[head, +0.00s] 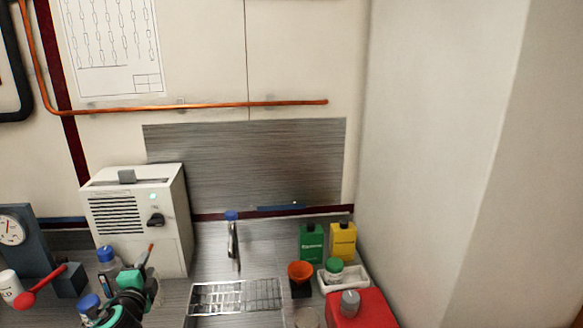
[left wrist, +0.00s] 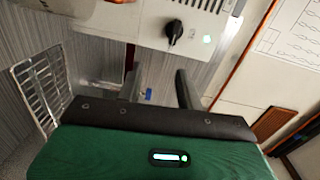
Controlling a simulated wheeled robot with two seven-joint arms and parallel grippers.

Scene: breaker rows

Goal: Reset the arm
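My left gripper (left wrist: 157,82) is open in the left wrist view, its two dark fingers apart with nothing held between them. Its green body fills the bottom of that view. In the head view, a black and green part of my left arm (head: 128,301) shows at the lower left, in front of the white machine (head: 136,222); its fingers are hard to make out there. The white machine, with a black knob and a lit lamp, also shows at the top of the left wrist view (left wrist: 145,20). My right gripper is in neither view.
Blue-capped bottles (head: 107,258) and a red-handled lever (head: 40,287) crowd the counter's left. A wire rack (head: 236,296) lies over the sink by a tap (head: 233,240). Green (head: 311,243) and yellow (head: 342,240) bottles, an orange funnel (head: 300,271) and a red container (head: 362,310) stand right.

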